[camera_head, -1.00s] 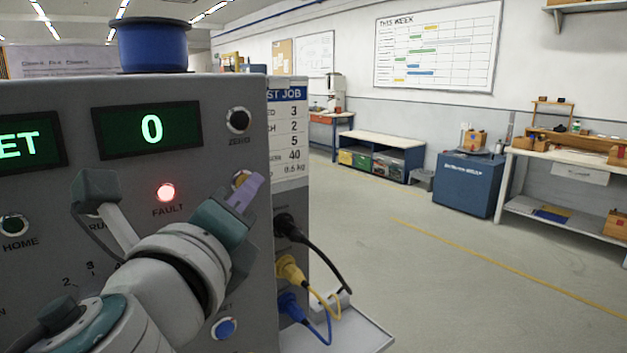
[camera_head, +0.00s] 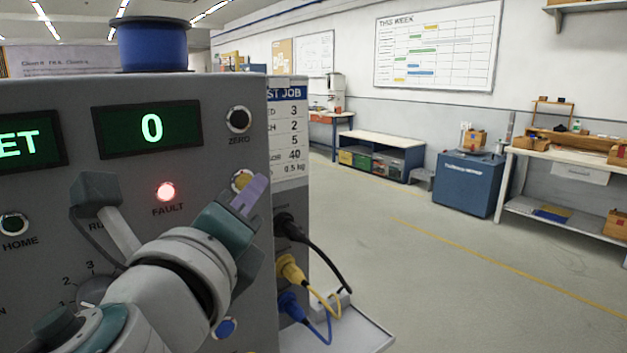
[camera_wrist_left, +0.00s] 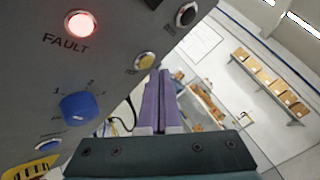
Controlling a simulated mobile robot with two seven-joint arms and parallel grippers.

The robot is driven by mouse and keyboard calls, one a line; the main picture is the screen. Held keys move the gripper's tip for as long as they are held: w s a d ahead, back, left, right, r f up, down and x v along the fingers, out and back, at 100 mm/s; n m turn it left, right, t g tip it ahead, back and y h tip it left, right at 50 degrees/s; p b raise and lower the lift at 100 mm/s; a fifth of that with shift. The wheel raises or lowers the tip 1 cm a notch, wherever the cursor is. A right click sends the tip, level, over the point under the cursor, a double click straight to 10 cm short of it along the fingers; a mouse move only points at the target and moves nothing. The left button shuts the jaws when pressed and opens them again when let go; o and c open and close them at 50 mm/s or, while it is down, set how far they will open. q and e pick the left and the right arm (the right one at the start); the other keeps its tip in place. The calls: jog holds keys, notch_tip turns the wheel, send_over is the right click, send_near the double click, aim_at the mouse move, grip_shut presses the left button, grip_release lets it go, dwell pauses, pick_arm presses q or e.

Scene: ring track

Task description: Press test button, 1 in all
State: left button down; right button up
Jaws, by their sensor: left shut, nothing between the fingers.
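The grey machine panel (camera_head: 75,188) fills the left of the head view. A yellow button (camera_head: 242,180) in a metal ring sits below the ZERO button, partly behind my left gripper (camera_head: 258,186); it also shows in the left wrist view (camera_wrist_left: 145,61). Its label cannot be read. A blue button (camera_head: 226,327) sits low on the panel, its label hidden by my arm; it also shows in the left wrist view (camera_wrist_left: 48,145). My left gripper's purple fingers (camera_wrist_left: 159,80) are shut and empty, just beside the yellow button. Contact cannot be told. My right gripper is out of view.
The FAULT lamp (camera_head: 166,191) glows red and a display (camera_head: 148,130) reads 0. A black ZERO button (camera_head: 238,119), a HOME button (camera_head: 14,223) and a blue knob (camera_wrist_left: 78,106) are nearby. Black, yellow and blue cables (camera_head: 325,262) leave the panel's right side. Open floor lies right.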

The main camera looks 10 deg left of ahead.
pick_arm(q)
jog(key=shift+s+d, duration=0.1)
jog(key=shift+s+d+b, duration=0.2)
jog(key=shift+s+d, duration=0.6)
jog(key=shift+d, duration=0.2)
jog(key=shift+s+d+b, duration=0.2)
jog(key=shift+s+d, duration=0.55)
jog(key=shift+d, duration=0.2)
